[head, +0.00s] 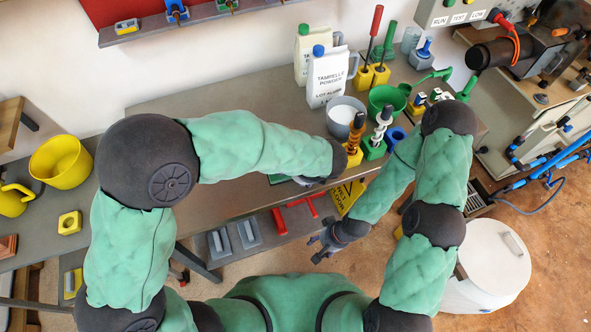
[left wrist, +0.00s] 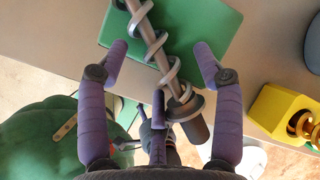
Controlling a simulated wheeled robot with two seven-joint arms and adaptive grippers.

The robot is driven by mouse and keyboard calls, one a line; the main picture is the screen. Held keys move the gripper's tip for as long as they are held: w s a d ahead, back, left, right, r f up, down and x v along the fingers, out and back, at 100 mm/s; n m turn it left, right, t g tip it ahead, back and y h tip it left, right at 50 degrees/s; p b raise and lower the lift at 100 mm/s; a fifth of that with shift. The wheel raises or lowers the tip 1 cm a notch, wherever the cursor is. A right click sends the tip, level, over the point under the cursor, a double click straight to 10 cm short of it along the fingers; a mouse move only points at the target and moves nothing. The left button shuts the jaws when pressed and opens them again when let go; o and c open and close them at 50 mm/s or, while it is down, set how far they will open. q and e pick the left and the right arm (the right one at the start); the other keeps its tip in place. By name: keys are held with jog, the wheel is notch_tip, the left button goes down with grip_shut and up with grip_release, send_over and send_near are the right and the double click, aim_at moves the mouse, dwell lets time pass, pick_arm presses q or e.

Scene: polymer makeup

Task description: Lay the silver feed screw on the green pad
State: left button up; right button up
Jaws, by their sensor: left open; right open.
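In the left wrist view the silver feed screw (left wrist: 152,38) lies slantwise across the green pad (left wrist: 205,25). Its dark lower end sticks out past the pad's near edge. My left gripper (left wrist: 160,52) is open, with its fingers apart on both sides of the screw. I cannot tell whether any finger touches it. In the head view only a sliver of the green pad (head: 279,179) shows, because my left wrist hides most of that spot. My right gripper (head: 325,244) is open and empty, in front of the bench's near edge.
A yellow block with a copper-coloured screw (head: 356,130) and a green block with a pale screw (head: 383,122) stand right of the pad. A grey tub (head: 344,112) and white powder containers (head: 326,76) stand behind. The bench left of the pad is mostly bare.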

pick_arm(q)
jog(key=shift+r, duration=0.3)
jog(key=p+v, duration=0.4)
jog(key=v, duration=0.8)
